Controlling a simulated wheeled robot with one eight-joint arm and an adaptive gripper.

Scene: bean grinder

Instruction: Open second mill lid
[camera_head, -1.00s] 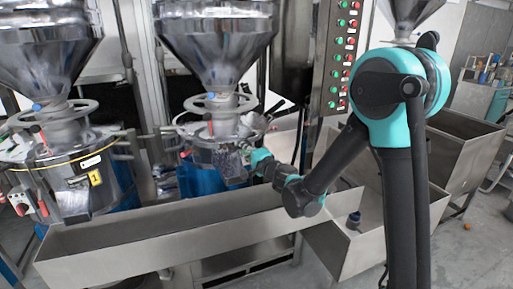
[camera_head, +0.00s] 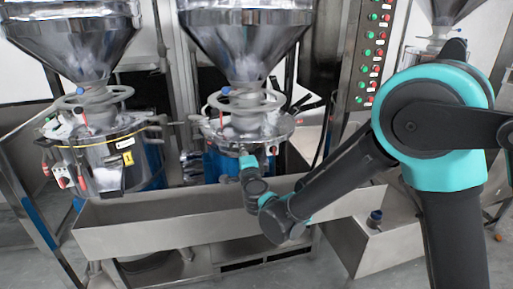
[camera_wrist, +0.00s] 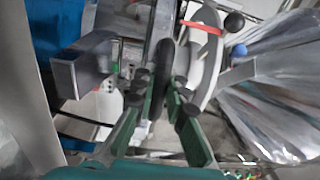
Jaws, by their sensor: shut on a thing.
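The second mill (camera_head: 226,165) stands in the middle of the head view, under a steel hopper (camera_head: 245,45), with a ring handwheel (camera_head: 212,103) above its round top. My gripper (camera_head: 247,161) is low at the mill's front, just below the top's rim. In the wrist view my gripper's green fingers (camera_wrist: 160,92) close around a dark bar-like handle (camera_wrist: 163,62), apparently the lid handle. A pale ring with a red band (camera_wrist: 203,27) is close beside it. The lid's outline is unclear, and my gripper and wrist partly hide the mill's front.
A long steel trough (camera_head: 160,221) runs across in front of the mills, below my forearm. The first mill (camera_head: 105,165), labelled 1, stands at the left. A button panel (camera_head: 371,50) rises at the right. A bin with a dark bottle (camera_head: 374,219) stands at the lower right.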

